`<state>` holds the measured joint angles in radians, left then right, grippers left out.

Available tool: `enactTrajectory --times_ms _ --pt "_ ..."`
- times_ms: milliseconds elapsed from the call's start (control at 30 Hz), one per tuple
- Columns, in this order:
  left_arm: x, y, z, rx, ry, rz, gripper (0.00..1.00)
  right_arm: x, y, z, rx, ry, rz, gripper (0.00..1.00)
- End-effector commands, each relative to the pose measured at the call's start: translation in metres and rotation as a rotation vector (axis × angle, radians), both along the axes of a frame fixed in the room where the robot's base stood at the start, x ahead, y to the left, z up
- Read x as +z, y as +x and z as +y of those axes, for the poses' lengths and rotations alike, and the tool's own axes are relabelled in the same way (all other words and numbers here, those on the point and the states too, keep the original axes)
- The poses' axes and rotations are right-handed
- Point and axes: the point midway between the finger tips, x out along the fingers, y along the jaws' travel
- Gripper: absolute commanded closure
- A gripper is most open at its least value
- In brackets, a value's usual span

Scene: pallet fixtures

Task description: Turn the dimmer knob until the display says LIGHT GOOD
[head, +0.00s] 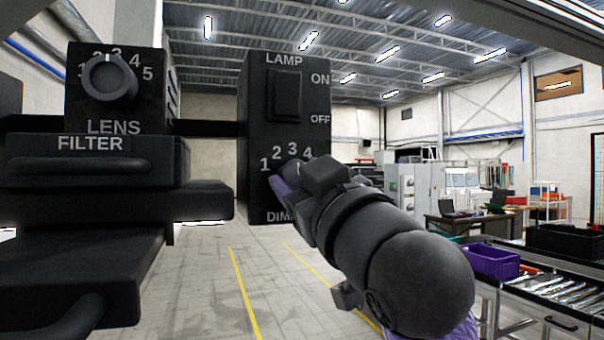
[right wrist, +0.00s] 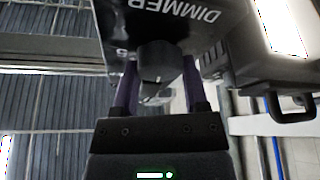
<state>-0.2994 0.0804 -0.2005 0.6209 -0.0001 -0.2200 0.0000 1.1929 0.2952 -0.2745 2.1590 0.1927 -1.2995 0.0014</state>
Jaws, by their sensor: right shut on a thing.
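The dimmer knob (right wrist: 155,57) is a dark round knob on the black lamp box (head: 257,130), below the LAMP rocker switch (head: 284,95). In the head view my right arm and gripper (head: 281,187) cover most of the knob and part of the DIMMER label. The numbers 1 to 4 show above it. In the right wrist view the purple fingers of my right gripper (right wrist: 159,75) are on either side of the knob, shut on it. The knob's exact setting is hard to read. No readable display text shows. My left gripper is not in view.
Left stands a black unit with a LENS knob (head: 109,77) and a FILTER drawer (head: 95,165). At right, a tool cart (head: 560,315) carries a purple bin (head: 492,262) and tools. Open floor with yellow lines lies below the lamp box.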

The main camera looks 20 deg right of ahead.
Motion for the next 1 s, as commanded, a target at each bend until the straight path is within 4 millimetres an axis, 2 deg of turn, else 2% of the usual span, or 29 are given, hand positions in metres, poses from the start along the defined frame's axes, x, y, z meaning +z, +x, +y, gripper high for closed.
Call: enactTrajectory --times_ms 500,1000 --pt "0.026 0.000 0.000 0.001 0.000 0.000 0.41 0.003 0.000 -0.001 -0.001 -0.318 -0.011 1.00" --pt "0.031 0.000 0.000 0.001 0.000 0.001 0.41 0.000 0.000 -0.001 0.000 -0.393 -0.013 1.00"
